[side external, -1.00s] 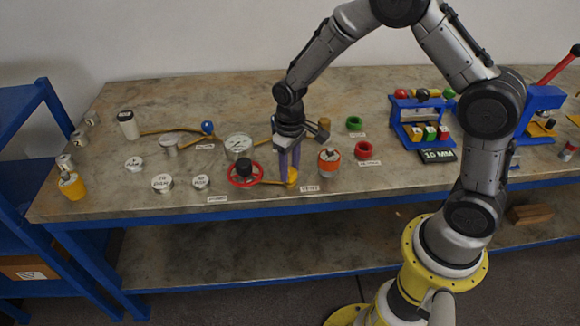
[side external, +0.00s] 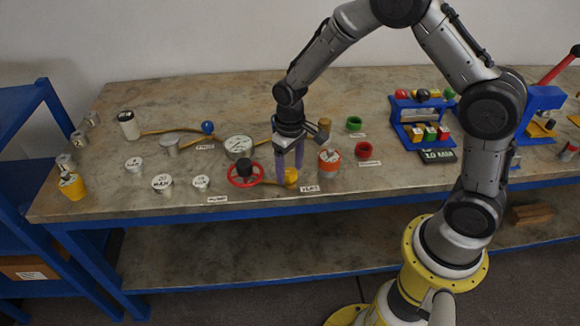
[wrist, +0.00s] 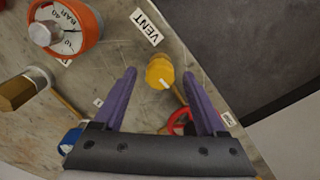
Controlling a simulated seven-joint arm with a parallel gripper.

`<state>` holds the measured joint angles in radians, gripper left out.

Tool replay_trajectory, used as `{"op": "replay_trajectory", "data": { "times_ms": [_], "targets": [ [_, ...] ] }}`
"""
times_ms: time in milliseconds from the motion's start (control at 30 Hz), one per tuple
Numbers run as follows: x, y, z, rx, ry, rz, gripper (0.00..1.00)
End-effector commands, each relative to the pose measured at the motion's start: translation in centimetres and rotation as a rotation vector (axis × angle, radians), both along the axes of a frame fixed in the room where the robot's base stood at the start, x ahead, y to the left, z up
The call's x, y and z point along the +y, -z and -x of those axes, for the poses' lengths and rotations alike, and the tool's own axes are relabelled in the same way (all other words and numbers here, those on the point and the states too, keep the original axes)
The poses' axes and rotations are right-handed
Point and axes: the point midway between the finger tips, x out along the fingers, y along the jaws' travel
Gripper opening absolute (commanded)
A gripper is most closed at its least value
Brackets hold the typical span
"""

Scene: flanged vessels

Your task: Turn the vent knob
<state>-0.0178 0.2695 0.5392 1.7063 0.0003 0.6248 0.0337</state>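The vent knob (side external: 291,178) is a small yellow knob near the front edge of the table, beside the VENT label (side external: 310,188). In the wrist view the knob (wrist: 158,68) has a white mark on its top, and the VENT label (wrist: 146,27) is above it. My gripper (side external: 290,171) points down over the knob with its two purple fingers apart. In the wrist view my gripper (wrist: 159,76) is open, one finger on each side of the knob, with gaps between. The exact fingertip height over the knob is hard to tell.
A red handwheel (side external: 244,175) stands close left of the knob. An orange gauge (side external: 329,161) stands close right. A brass-coloured fitting (wrist: 25,90) shows at the left of the wrist view.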

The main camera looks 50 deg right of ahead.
Motion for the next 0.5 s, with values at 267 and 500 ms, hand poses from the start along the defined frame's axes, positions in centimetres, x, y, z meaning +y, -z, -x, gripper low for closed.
{"op": "replay_trajectory", "data": {
  "times_ms": [267,500],
  "targets": [
    [0.0,-0.9,0.0,-0.001,-0.001,0.0,0.74],
    [0.0,-5.6,-0.1,-0.006,-0.001,0.0,0.74]
  ]
}}
